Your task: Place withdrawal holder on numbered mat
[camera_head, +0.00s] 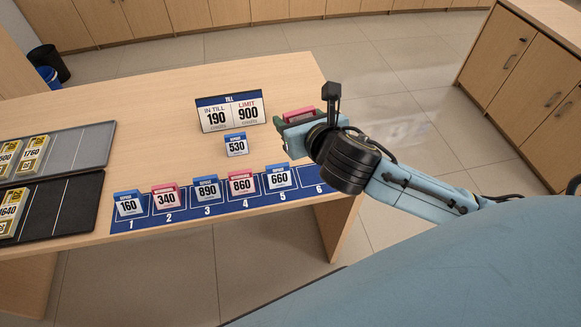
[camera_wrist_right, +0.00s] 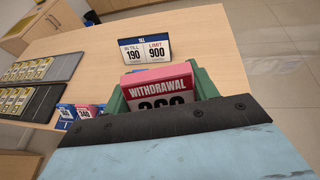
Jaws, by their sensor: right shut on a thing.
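My right gripper (camera_head: 297,132) is shut on a pink withdrawal holder (camera_head: 299,114), held above the table's right end, behind slots 5 and 6. In the right wrist view the holder (camera_wrist_right: 160,90) sits between green fingers, its label reading WITHDRAWAL; its number is partly hidden. The blue numbered mat (camera_head: 240,204) runs along the table's front edge. Slots 1, 3 and 5 bear blue holders 160 (camera_head: 128,205), 890 (camera_head: 207,190) and 660 (camera_head: 279,178). Slots 2 and 4 bear pink holders 340 (camera_head: 166,198) and 860 (camera_head: 242,186). Slot 6 (camera_head: 317,180) is bare. My left gripper is not in view.
A blue holder 530 (camera_head: 236,145) stands behind the mat. The till sign (camera_head: 231,110), reading IN TILL 190 and LIMIT 900, stands behind it. Grey (camera_head: 85,150) and black (camera_head: 75,198) trays with yellow-labelled blocks lie at left. Open table lies between the trays and sign.

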